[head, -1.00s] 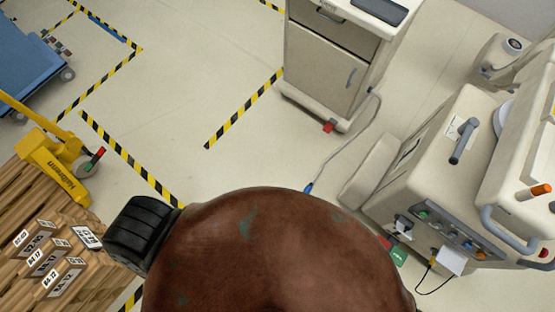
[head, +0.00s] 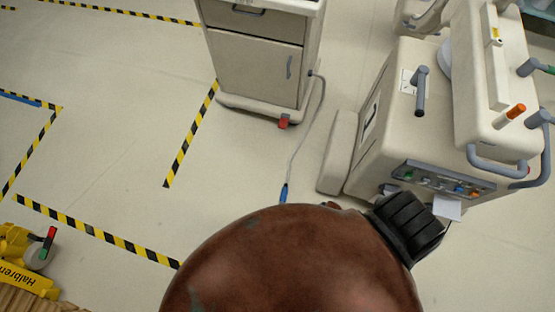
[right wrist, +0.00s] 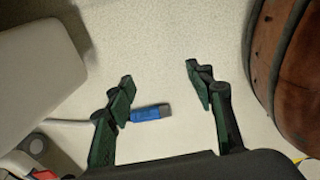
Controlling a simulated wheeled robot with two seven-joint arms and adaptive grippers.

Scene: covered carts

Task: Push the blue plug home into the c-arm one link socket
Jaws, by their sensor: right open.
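The blue plug (head: 284,193) is at the end of a grey cable in the head view and appears to lie on the floor. In the right wrist view the blue plug (right wrist: 150,113) points its metal tip to the right. My right gripper (right wrist: 160,74) is open, and the plug shows between its fingers, not gripped. The cable passes behind the left-hand finger. The c-arm machine (head: 390,125) stands at the right, with a socket panel (head: 440,178) of green, blue and orange fittings. I cannot tell which is link one. My left gripper is not in view.
The cable (head: 320,110) runs from the side of a pale cart (head: 255,65) with a red pedal (head: 283,123). A yellow pallet truck (head: 25,265) is at the lower left. The taped floor (head: 110,150) is clear.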

